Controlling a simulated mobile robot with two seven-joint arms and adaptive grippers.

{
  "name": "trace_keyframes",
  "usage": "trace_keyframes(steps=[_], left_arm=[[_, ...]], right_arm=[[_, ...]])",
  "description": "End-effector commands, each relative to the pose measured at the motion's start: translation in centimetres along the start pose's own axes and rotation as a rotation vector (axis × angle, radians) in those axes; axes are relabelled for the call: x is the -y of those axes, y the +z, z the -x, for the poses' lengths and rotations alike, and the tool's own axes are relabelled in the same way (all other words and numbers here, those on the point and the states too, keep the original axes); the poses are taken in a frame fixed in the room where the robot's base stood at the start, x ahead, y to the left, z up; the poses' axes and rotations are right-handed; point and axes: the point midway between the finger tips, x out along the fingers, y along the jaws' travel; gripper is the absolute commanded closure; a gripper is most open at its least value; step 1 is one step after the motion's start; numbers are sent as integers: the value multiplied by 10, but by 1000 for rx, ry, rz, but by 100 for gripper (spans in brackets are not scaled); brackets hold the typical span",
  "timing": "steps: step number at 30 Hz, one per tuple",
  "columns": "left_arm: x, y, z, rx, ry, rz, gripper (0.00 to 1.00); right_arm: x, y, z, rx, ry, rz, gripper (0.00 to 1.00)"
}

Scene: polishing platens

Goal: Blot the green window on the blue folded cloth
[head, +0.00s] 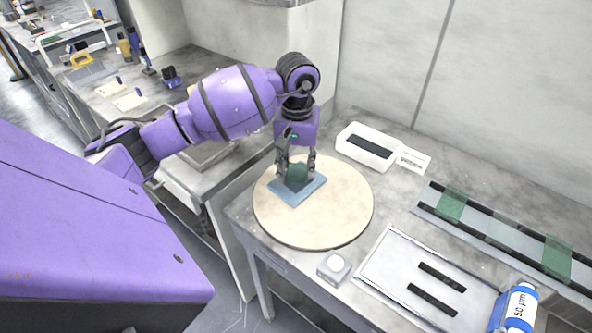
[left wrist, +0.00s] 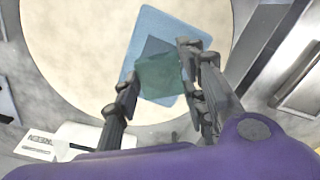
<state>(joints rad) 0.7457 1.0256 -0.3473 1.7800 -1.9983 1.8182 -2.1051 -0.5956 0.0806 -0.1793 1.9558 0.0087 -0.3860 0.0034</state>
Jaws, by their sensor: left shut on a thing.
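My left gripper (head: 296,165) points down over the round beige platen (head: 345,215). It is shut on the green window (head: 297,173), a small translucent green plate. The blue folded cloth (head: 312,188) lies on the platen directly under the window. In the left wrist view the green window (left wrist: 160,78) is between the two fingers (left wrist: 160,95), over the blue cloth (left wrist: 150,25). A darker patch shows on the cloth beside the window. I cannot tell whether the window's lower edge touches the cloth. My right gripper is not in view.
A white box with a dark slot (head: 368,145) stands behind the platen. A rack at right holds other green windows (head: 452,204). A tray with two dark slots (head: 400,262), a small white-topped block (head: 334,266) and a bottle labelled 50 µm (head: 520,305) are along the front.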

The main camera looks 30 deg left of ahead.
Motion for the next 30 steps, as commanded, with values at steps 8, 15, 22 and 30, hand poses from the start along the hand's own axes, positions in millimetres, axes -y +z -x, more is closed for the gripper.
trace_keyframes(steps=[8,15,22,30], left_arm=[[0,-1,27,-6,2,0,90],[0,-1,46,-7,1,0,90],[0,0,51,-3,1,0,90],[-3,2,52,-5,2,-10,90]], right_arm=[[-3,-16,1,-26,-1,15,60],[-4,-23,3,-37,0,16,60],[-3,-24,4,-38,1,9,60],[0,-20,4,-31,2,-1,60]])
